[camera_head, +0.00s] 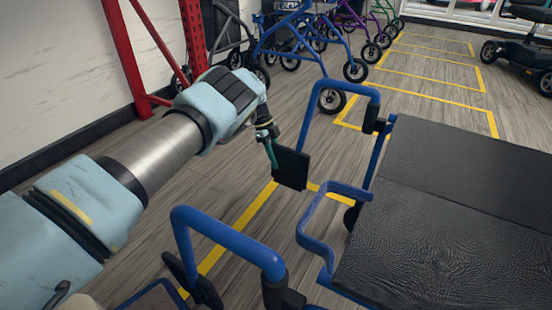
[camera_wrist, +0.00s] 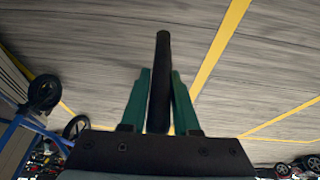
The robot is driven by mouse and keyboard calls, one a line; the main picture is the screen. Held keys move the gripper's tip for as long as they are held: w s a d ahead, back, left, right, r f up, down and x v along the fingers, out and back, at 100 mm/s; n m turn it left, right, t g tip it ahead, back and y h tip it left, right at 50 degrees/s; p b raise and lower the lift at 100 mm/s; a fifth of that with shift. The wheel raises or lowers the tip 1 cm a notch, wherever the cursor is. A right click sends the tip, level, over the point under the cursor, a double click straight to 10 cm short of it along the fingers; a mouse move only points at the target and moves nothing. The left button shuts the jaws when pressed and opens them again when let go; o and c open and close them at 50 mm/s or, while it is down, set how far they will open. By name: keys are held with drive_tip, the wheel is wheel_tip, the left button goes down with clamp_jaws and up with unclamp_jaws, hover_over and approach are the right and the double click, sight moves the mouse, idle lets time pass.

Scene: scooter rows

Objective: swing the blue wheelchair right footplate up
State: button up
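The blue wheelchair (camera_head: 320,215) stands at the right, its front toward the left of the head view. Its right footplate (camera_head: 291,169) is a dark, flat plate below the far blue front tube, and it looks steeply upright. In the wrist view the footplate (camera_wrist: 160,75) shows edge-on as a dark bar between green fingers. My gripper (camera_head: 272,153) reaches the plate's upper left edge from above. My gripper (camera_wrist: 161,95) looks shut on the plate, one finger on each side, with little or no gap. The plate's hinge is not clear.
The near blue front tube (camera_head: 230,238) stands at the bottom, close to my arm. The dark seat (camera_head: 450,210) fills the right. Blue walkers (camera_head: 300,40) and a red rack post (camera_head: 125,55) stand behind. Yellow-marked floor (camera_head: 430,70) is clear beyond the wheelchair.

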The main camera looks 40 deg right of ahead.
drive_tip(key=o, duration=0.4)
drive_tip(key=shift+c, duration=0.2)
drive_tip(key=p+v, duration=0.3)
drive_tip(key=v, duration=0.7)
drive_tip(key=shift+r, duration=0.4)
drive_tip(key=shift+w, duration=0.15)
